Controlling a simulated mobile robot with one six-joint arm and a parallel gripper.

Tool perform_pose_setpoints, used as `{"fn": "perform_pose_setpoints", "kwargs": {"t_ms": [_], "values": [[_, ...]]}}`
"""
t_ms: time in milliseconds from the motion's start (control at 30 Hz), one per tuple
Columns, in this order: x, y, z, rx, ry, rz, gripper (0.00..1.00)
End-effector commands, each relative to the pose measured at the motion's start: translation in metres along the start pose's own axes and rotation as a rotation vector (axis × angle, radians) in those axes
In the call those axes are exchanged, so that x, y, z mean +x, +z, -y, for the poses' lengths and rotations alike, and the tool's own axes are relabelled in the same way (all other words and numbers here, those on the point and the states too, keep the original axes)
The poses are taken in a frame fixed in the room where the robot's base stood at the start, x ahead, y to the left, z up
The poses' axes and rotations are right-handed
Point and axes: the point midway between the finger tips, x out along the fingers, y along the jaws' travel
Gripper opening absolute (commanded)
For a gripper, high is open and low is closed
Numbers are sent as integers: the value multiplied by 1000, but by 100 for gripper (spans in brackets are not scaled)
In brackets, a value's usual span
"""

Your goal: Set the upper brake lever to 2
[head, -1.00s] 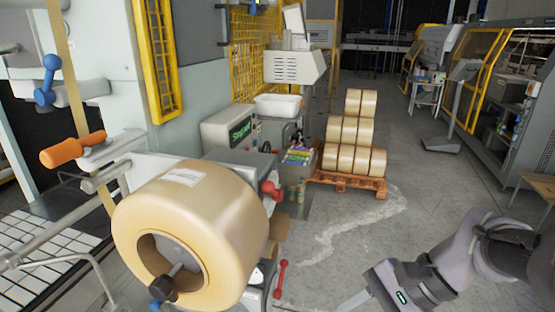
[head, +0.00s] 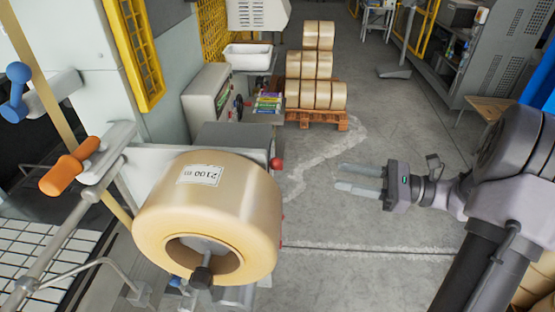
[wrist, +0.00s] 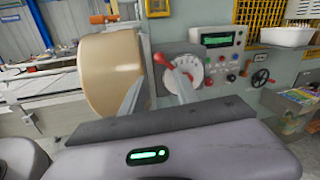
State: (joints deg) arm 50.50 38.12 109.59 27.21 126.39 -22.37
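The upper brake lever shows in the wrist view as a red knob (wrist: 160,59) at the left of a round white dial (wrist: 189,73) with dark markings. The dial's numbers are too small to read, and my finger covers part of the lever and dial. In the head view the red knob (head: 277,163) sticks out just right of the big tan tape roll (head: 215,215). My gripper (head: 340,177) is open and empty, right of the knob and apart from it, with its fingers pointing left toward the machine. Both fingers also show in the wrist view (wrist: 156,88).
A second red part (head: 281,243) barely shows behind the roll's lower right edge. A control box (wrist: 218,40) with a green display stands beside the dial. Stacked rolls on a pallet (head: 315,117) stand farther back. The floor around my gripper is clear.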

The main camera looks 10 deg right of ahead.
Motion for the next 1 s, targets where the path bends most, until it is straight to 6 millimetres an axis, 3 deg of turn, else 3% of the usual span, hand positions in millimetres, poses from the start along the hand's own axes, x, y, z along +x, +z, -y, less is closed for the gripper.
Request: {"fn": "perform_pose_setpoints", "kwargs": {"t_ms": [200, 433, 600, 900, 1000], "values": [[69, 2, -2, 0, 9, 0, 37], [122, 1, -1, 0, 6, -1, 37], [139, 0, -1, 0, 4, -2, 37], [142, 0, -1, 0, 3, -2, 37], [142, 0, -1, 0, 3, -2, 18]]}}
